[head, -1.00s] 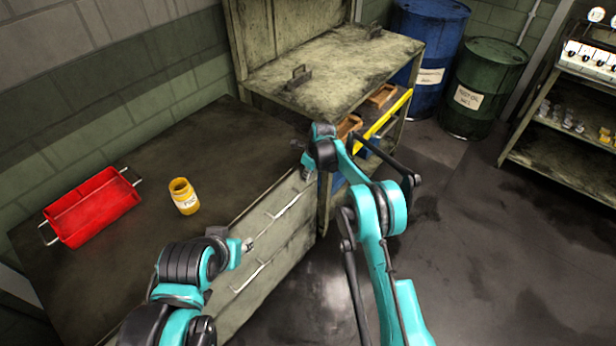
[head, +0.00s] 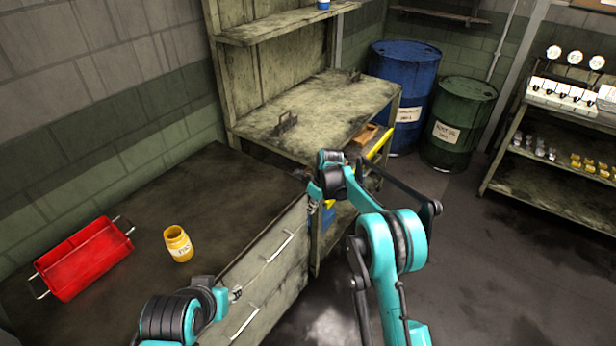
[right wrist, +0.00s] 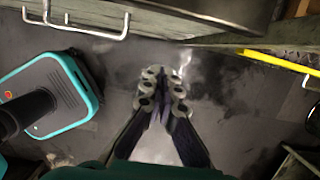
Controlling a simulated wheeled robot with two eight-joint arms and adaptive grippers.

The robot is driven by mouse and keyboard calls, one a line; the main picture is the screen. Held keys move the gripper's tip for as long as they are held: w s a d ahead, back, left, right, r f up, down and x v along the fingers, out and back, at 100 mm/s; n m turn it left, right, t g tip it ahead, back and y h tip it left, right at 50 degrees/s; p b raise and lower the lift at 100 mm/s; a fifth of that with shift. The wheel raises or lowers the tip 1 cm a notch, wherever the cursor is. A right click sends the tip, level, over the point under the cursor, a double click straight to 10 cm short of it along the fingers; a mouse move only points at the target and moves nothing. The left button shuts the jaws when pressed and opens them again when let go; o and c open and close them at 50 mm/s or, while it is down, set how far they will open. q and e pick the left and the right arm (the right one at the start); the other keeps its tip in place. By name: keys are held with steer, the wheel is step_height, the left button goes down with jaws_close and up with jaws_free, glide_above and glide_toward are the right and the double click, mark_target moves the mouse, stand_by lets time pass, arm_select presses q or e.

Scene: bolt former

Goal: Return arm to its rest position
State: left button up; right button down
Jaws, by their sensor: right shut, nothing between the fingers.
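My right arm shows in the middle of the head view, folded. Its gripper (head: 313,203) is beside the drawer front of the workbench and is small there. In the right wrist view the right gripper (right wrist: 163,95) has its fingers together, with nothing between them, above the dark floor. My left arm is at the lower left of the head view. Its gripper (head: 236,293) is near the drawer handles, small and partly hidden, and I cannot tell its state.
A workbench (head: 215,185) carries a red bin (head: 85,262) and a yellow jar (head: 178,245). A shelved bench (head: 330,105) stands behind. A blue barrel (head: 400,85) and a green barrel (head: 460,115) stand at the back. Open floor lies at the right.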

steer(key=s+d+r+n+t, duration=0.1)
steer(key=s+d+r+n, duration=0.25)
steer(key=s+r, duration=0.3)
steer(key=s+d+r+n+t+h, duration=0.1)
steer(key=s+d+r+n, duration=0.2)
steer(key=s+r+n, duration=0.3)
steer(key=s+d+r+n+t, duration=0.1)
steer(key=s+d+r+n, duration=0.2)
steer(key=s+r, duration=0.4)
steer(key=s+d+f+n+t, duration=0.1)
steer(key=s+d+n, duration=0.1)
steer(key=s+n, duration=0.4)
steer(key=s+d+f+n+t+h, duration=0.1)
steer(key=s+n, duration=0.5)
steer(key=s, duration=0.8)
steer(key=shift+s+d+f+n+t, duration=0.15)
steer(key=shift+d+f+n+t, duration=0.25)
steer(key=shift+d, duration=0.8)
